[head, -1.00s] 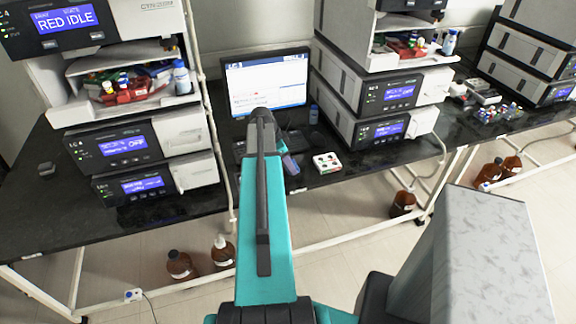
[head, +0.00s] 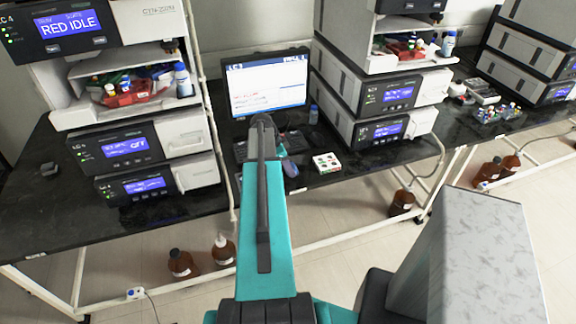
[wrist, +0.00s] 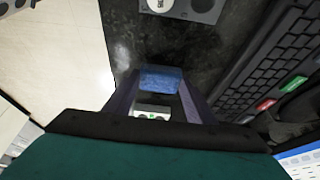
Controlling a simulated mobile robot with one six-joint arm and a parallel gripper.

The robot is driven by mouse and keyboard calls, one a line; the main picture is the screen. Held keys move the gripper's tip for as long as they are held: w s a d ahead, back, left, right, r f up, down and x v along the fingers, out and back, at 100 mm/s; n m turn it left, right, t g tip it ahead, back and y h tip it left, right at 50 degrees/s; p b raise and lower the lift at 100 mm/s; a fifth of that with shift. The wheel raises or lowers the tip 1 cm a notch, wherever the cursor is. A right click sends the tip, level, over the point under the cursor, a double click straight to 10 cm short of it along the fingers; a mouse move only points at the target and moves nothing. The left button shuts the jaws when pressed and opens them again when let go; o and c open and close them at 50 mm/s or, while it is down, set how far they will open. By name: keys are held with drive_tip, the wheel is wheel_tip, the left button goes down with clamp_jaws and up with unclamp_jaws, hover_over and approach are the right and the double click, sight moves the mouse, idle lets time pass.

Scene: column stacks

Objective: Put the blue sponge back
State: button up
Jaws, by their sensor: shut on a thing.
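The blue sponge (wrist: 161,78) shows in the wrist view between the tips of my gripper (wrist: 160,88), which is shut on it. The dark bench top lies beyond the sponge; I cannot tell whether the sponge touches it. A small white piece with a green mark shows between the fingers, nearer the palm. In the head view my own arm hides most of the gripper and the sponge, in front of the monitor.
A keyboard (wrist: 262,75) lies close to the right of my gripper in the wrist view. The monitor (head: 266,84) stands behind. Instrument stacks (head: 130,148) flank the space. Brown bottles (head: 182,264) stand on the floor.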

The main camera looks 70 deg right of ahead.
drive_tip(key=shift+f, duration=0.4)
drive_tip(key=shift+f, duration=0.2)
drive_tip(key=o, duration=0.9)
drive_tip(key=shift+o, duration=0.2)
drive_tip(key=shift+r, duration=0.3)
drive_tip(key=b+v, duration=0.4)
drive_tip(key=v, duration=0.7)
drive_tip(key=shift+r, duration=0.4)
drive_tip(key=shift+a, duration=0.15)
